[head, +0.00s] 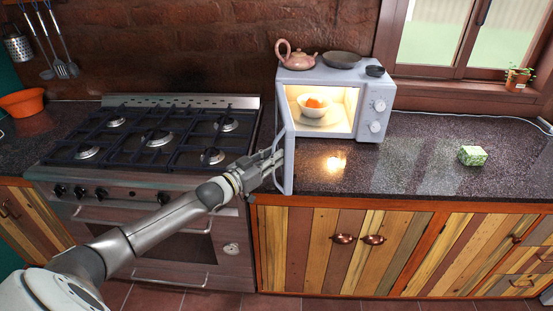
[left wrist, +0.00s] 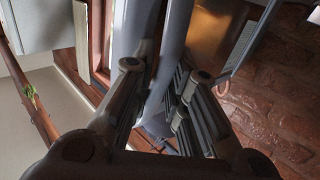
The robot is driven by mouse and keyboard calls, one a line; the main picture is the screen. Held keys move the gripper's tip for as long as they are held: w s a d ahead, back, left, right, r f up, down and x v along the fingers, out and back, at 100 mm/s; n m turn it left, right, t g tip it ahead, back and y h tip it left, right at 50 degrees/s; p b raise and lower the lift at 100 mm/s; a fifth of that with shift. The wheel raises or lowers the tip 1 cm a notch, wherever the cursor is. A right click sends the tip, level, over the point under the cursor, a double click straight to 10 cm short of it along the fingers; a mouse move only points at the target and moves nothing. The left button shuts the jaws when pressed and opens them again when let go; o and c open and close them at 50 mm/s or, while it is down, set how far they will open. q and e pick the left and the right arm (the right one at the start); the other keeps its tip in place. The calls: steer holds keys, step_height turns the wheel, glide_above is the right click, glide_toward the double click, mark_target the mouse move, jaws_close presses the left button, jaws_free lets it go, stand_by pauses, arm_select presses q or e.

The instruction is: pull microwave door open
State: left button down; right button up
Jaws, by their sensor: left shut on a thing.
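The pale blue-grey microwave (head: 372,130) stands on the dark counter, its lit inside showing a white bowl (head: 312,120) with something orange in it. Its door (head: 289,170) is swung open to the left and juts out toward me, seen nearly edge-on. My left gripper (head: 271,163) is at the door's outer left side and is shut on its handle. In the left wrist view the gripper (left wrist: 165,88) has a pale upright bar (left wrist: 174,35) between its fingers; the exact contact is partly hidden. My right gripper is out of view.
A gas stove (head: 150,145) lies left of the microwave, under my left arm. A pink teapot (head: 297,58) and a dark pan (head: 341,60) sit on the microwave. A green patterned block (head: 472,155) lies on the right counter, otherwise mostly clear.

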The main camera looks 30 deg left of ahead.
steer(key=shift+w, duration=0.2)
arm_select(q)
steer(key=c, duration=1.5)
jaws_free()
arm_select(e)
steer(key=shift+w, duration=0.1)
arm_select(q)
steer(key=v, duration=1.2)
steer(key=shift+a, duration=0.1)
